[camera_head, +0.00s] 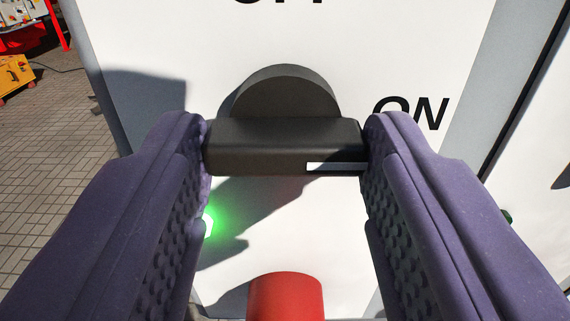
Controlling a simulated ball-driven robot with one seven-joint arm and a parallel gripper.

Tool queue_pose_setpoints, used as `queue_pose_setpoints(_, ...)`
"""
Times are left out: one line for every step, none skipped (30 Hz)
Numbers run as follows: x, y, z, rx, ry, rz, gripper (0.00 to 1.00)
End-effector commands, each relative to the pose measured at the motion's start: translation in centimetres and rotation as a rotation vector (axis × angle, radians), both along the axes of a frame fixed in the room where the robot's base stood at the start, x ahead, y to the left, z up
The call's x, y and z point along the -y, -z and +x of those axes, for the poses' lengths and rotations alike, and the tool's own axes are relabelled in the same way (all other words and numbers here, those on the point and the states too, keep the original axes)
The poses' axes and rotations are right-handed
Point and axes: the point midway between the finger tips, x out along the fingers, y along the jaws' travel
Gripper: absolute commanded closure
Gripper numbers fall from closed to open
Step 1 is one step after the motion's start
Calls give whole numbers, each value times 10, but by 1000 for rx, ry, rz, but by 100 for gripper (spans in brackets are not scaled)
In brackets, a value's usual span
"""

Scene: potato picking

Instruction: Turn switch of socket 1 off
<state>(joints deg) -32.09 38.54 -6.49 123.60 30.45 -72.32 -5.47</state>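The black rotary switch (285,92) sits on a white panel, with a thick bar-shaped handle across its round base. The bar lies level, and its white marker line (335,167) is at the right end, on the side of the "ON" label (410,112). The "OFF" label (280,3) is cut off at the top edge. My gripper (285,150) has one purple ridged finger at each end of the bar. Both fingers appear to touch the bar, so the gripper looks shut on it. No socket number is visible.
A green light (208,222) glows on the white panel (350,35) below the switch, partly behind the left finger. A red cylinder (286,297) stands out at the bottom. Another panel is at the right. Paved floor (60,130) and an orange box (14,74) are at the left.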

Motion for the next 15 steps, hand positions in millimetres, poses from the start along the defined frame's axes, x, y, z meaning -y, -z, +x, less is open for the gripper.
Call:
queue_pose_setpoints(0, 0, 0, 0, 0, 0, 80)
queue_pose_setpoints(0, 0, 0, 0, 0, 0, 80)
queue_pose_setpoints(0, 0, 0, 0, 0, 0, 80)
queue_pose_setpoints(0, 0, 0, 0, 0, -1, 80)
queue_pose_setpoints(0, 0, 0, 0, 0, -3, 80)
queue_pose_setpoints(0, 0, 0, 0, 0, -7, 79)
queue_pose_setpoints(0, 0, 0, 0, 0, -11, 79)
queue_pose_setpoints(0, 0, 0, -1, 0, -17, 79)
queue_pose_setpoints(0, 0, 0, -1, 0, -26, 79)
queue_pose_setpoints(0, 0, 0, -1, 0, -34, 79)
queue_pose_setpoints(0, 0, 0, -2, 0, -46, 79)
queue_pose_setpoints(-1, 1, 0, -2, -1, -62, 79)
queue_pose_setpoints(-1, 1, 0, -3, -1, -77, 79)
queue_pose_setpoints(-1, 1, 0, -4, -1, -93, 79)
queue_pose_setpoints(-1, 1, 0, -5, -1, -118, 79)
